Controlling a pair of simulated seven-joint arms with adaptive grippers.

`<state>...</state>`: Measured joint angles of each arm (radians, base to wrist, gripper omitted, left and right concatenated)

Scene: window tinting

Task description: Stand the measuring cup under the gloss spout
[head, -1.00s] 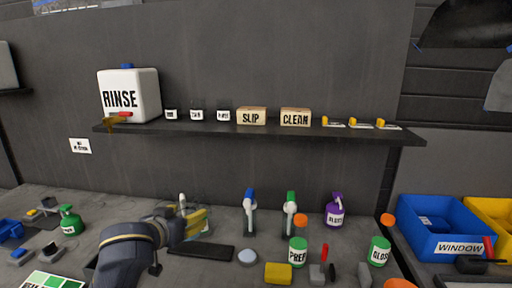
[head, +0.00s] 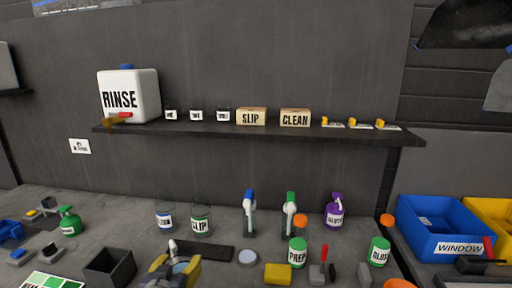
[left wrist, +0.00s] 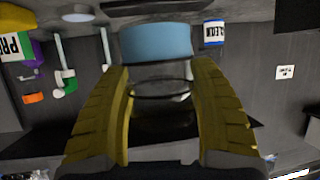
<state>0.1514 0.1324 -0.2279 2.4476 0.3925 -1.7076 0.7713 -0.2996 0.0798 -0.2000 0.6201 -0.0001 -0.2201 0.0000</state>
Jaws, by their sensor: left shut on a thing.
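My left gripper (head: 172,268) has yellow fingers and is low at the front of the bench. It is shut on a clear measuring cup (left wrist: 160,88), whose dark rim shows between the fingers in the left wrist view. The purple bottle (head: 335,214) with a label that seems to read GLOSS stands farther right, apart from the gripper. My right gripper is not in view.
Two clear labelled jars (head: 201,222) stand behind the gripper. Blue (head: 249,212) and green (head: 290,215) upright tools, a PREP bottle (head: 297,252), a yellow sponge (head: 278,273) and a pale disc (head: 248,257) stand to the right. A black open box (head: 110,266) is at left.

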